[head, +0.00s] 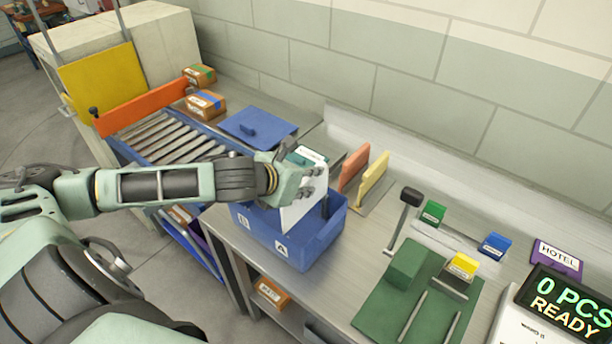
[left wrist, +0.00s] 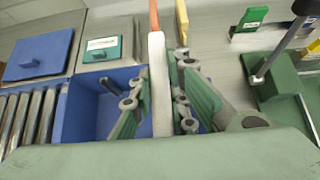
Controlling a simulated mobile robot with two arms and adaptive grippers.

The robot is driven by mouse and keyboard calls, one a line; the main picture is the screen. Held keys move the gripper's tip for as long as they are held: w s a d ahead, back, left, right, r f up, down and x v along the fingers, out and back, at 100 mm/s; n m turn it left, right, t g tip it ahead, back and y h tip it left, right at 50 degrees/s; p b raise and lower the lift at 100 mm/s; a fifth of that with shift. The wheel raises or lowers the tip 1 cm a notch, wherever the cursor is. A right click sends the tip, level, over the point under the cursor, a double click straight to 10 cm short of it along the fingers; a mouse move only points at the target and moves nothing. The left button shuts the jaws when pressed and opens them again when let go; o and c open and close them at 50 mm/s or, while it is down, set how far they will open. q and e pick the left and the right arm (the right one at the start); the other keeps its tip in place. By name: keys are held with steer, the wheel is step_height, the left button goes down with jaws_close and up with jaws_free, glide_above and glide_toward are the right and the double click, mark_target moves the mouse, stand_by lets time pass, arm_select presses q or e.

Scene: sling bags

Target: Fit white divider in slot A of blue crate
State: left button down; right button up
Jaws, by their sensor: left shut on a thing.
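The blue crate (head: 312,250) stands on the metal bench in the middle of the head view, with label A on its front and another label to the left. My left gripper (head: 303,188) is shut on the white divider (head: 296,212), which is upright above the crate. The divider's lower part reaches to the crate's opening; whether it sits in a slot I cannot tell. In the left wrist view the divider (left wrist: 160,85) shows edge-on between the fingers (left wrist: 158,108), with the crate (left wrist: 90,110) below and to the left. My right gripper is not in view.
Orange (head: 354,168) and yellow (head: 374,178) dividers stand upright behind the crate. A roller conveyor (head: 178,146) with a blue lid (head: 258,128) beyond it lies left. A green fixture (head: 410,305) with a black-knobbed lever (head: 410,197) and a display (head: 565,305) are at right.

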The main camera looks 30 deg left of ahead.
mark_target(282, 214)
arm_select(q)
steer(key=shift+f, duration=0.2)
stand_by(0.4)
steer(key=shift+f+b, duration=1.3)
steer(key=shift+f, duration=0.7)
steer(key=shift+f+b, duration=1.85)
steer(key=shift+f, duration=1.45)
steer(key=c, duration=1.6)
jaws_free()
steer(key=shift+v, duration=6.05)
